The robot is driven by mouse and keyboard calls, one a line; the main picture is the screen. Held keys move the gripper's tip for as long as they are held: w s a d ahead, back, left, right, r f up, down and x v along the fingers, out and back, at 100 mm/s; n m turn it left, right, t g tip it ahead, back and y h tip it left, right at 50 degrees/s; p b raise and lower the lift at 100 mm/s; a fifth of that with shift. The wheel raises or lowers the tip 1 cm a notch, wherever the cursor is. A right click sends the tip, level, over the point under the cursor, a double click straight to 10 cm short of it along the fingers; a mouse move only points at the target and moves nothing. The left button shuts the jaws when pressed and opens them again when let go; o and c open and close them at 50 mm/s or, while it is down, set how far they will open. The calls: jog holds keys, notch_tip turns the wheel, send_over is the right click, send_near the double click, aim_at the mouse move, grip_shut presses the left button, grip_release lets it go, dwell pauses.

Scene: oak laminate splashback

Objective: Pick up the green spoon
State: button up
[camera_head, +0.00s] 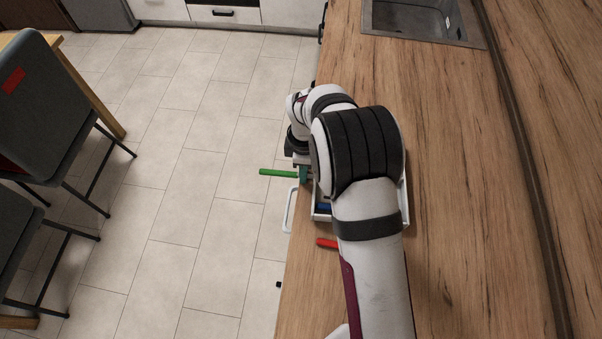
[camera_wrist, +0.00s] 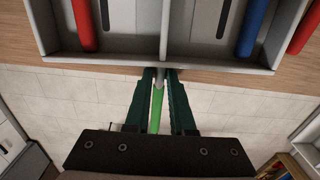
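The green spoon (camera_head: 277,173) shows in the head view as a green handle sticking out to the left, past the counter edge and over the floor. In the wrist view, its green handle (camera_wrist: 156,108) runs between the two dark green fingers, with a grey part at the fingertips. My gripper (camera_wrist: 160,73) looks shut on the spoon near where the handle meets the grey part. In the head view my gripper (camera_head: 303,173) is at the counter edge, partly hidden by my arm. The spoon's far end is hidden.
A white divided tray (camera_head: 321,217) lies on the wooden counter (camera_head: 450,200), mostly behind my arm. The wrist view shows red (camera_wrist: 84,25) and blue (camera_wrist: 252,28) handles inside it. Another red handle (camera_head: 327,243) lies near the counter edge. A sink (camera_head: 420,20) is at the back.

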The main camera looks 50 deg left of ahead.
grip_shut()
jog(key=shift+r, duration=0.1)
